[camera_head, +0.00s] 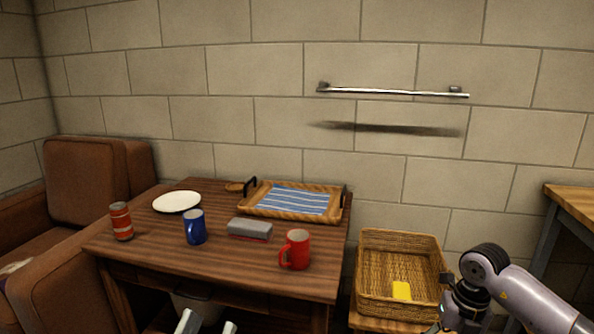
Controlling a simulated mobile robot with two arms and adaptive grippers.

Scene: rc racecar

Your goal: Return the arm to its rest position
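My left gripper (208,327) shows only as two pale fingertips at the bottom edge, in front of the dark wooden table (130,243). The fingertips are apart, with nothing visible between them. The rest of the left arm is out of the frame. My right arm (520,298) comes in at the lower right, and its dark wrist end is just right of the wicker basket (370,283). The fingers of the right gripper cannot be made out.
On the table are a red can (121,222), a white plate (177,202), a blue mug (195,228), a grey block (250,230), a red mug (295,250) and a wicker tray (258,209). Brown armchairs (90,185) stand left.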

